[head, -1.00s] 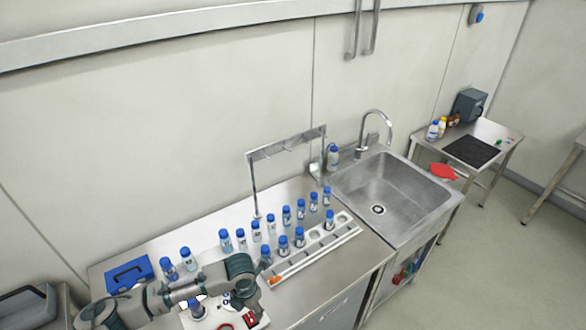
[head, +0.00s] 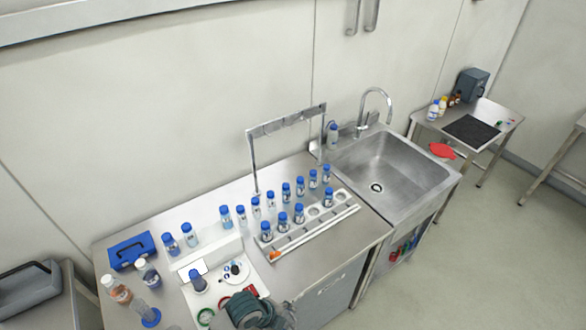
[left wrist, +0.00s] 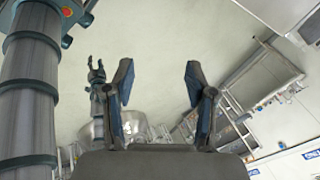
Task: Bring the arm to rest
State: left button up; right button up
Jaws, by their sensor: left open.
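My left gripper (left wrist: 158,80) is open in the left wrist view, its two dark blue-grey fingers spread wide with nothing between them. It hangs over pale floor and is clear of the bench. In the head view only a dark, rounded part of my arm shows at the bottom edge, and no fingers are in sight there. A second, smaller gripper, my right gripper (left wrist: 97,72), shows upright in the left wrist view, its two prongs apart and empty.
The steel bench (head: 325,262) holds several blue-capped bottles, a white rack (head: 312,232), a blue box (head: 131,249) and a white device (head: 238,271). A sink (head: 385,172) adjoins it. A side table (head: 486,133) stands at right, with open floor in front.

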pick_arm(q)
jog(key=s+a+f+n+t+y, duration=0.1)
jog(key=s+a+f+n+y, duration=0.15)
jog(key=s+a+n, duration=0.6)
jog(key=s+a+f+n+y, duration=0.2)
jog(key=s+a+f+n, duration=0.2)
jog(key=a+n, duration=0.9)
notch_tip(320, 180, down, 28)
jog(key=d+n+g+b, duration=0.1)
jog(key=d+b, duration=0.2)
jog(key=b, duration=0.2)
jog(key=s+a+f+b, duration=0.2)
jog(key=s+f, duration=0.7)
jog(key=f, duration=0.3)
jog(key=s+a+f+g+b, duration=0.1)
jog(key=s+f+b, duration=0.1)
jog(key=s+f, duration=0.8)
notch_tip(320, 180, down, 2)
jog(key=shift+a+f, duration=0.1)
jog(key=shift+a, duration=0.25)
pick_arm(e)
notch_tip(320, 180, down, 9)
jog(key=shift+s+a+f, duration=0.15)
pick_arm(q)
jog(key=shift+y, duration=0.25)
pick_arm(e)
jog(key=shift+a, duration=0.15)
